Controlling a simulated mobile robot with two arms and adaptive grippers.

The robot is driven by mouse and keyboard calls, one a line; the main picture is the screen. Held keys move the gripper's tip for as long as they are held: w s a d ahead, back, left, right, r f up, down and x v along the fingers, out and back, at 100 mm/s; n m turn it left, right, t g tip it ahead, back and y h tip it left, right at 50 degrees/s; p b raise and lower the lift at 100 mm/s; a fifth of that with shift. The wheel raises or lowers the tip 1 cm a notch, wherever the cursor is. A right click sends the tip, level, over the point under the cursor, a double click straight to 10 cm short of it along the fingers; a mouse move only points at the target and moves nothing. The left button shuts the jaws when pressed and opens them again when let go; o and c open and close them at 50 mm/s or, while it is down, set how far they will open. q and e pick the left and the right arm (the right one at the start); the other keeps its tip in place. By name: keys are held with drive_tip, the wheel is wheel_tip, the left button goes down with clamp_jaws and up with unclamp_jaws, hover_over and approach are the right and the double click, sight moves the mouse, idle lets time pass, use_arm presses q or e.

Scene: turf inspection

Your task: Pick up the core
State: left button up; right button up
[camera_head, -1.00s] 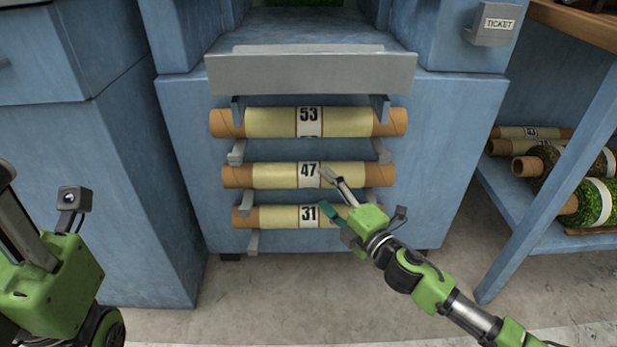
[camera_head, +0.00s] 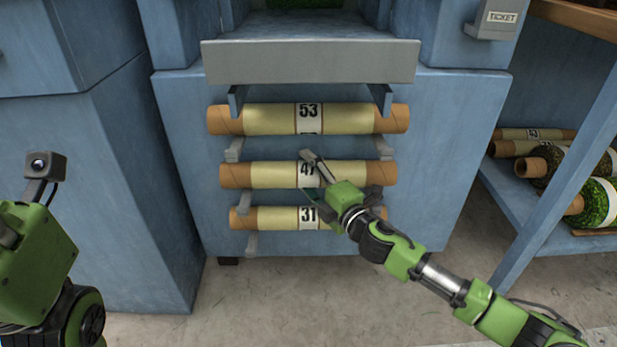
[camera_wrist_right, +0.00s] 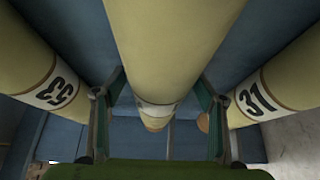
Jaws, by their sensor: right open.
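Three cardboard cores wrapped in pale yellow lie level on grey brackets on the blue cabinet front: core 53 (camera_head: 270,119) on top, core 47 (camera_head: 262,175) in the middle, core 31 (camera_head: 270,217) at the bottom. My right gripper (camera_head: 312,177) is open at the middle of core 47 and partly hides its label. In the right wrist view core 47 (camera_wrist_right: 160,50) runs between the two spread fingers, with core 53 (camera_wrist_right: 25,55) left and core 31 (camera_wrist_right: 285,75) right. Contact cannot be told. My left gripper (camera_head: 35,250) is at the left edge, its fingers not clearly shown.
A grey ledge (camera_head: 310,62) juts out above core 53. Brackets (camera_head: 234,148) hold the core ends. At right, a blue shelf (camera_head: 510,205) holds more cores and green turf rolls (camera_head: 597,203). The floor (camera_head: 330,290) in front is clear.

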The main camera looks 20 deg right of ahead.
drive_tip(key=c, duration=1.6)
drive_tip(key=shift+r, duration=0.1)
drive_tip(key=shift+r, duration=0.1)
